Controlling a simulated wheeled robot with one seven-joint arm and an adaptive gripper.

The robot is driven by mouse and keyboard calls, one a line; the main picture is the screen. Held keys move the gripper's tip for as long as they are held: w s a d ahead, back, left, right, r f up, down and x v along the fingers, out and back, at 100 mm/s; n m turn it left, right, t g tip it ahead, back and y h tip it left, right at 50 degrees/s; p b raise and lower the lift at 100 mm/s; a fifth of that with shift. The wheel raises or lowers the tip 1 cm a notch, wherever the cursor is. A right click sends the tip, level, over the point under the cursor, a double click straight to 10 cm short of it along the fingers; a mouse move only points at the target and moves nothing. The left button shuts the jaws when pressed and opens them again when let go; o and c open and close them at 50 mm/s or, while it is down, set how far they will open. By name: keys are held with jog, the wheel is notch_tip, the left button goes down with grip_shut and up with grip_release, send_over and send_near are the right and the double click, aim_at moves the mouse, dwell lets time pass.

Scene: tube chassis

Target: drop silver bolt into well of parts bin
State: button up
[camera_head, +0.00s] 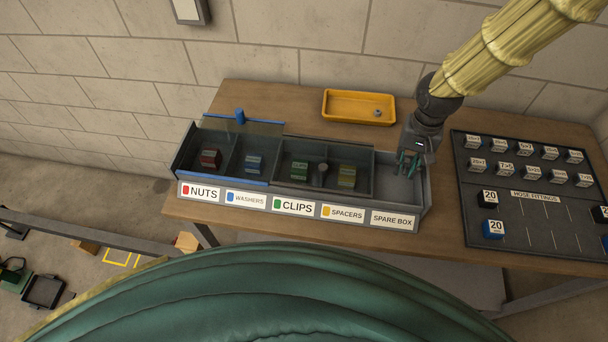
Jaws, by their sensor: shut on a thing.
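The parts bin (425,207) is a long dark grey bin on the wooden table, with labelled wells. My gripper (409,170) points down over its rightmost well, above the SPARE BOX label. Its teal-tipped fingers are shut on the silver bolt, which is small and mostly hidden between them. I cannot tell how far the fingertips are above the well floor. The other wells hold small red, blue, green and yellow-labelled parts. A clear lid with a blue knob (240,117) stands at the left wells.
A yellow tray (340,108) behind the bin holds a small silvery piece (377,112). A dark hose fittings board (515,221) with several labelled blocks lies to the right. A block wall stands behind the table (270,96).

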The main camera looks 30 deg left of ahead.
jog(key=o, duration=0.9)
notch_tip(320, 180, up, 12)
jog(key=shift+r, duration=0.1)
dwell(0.6)
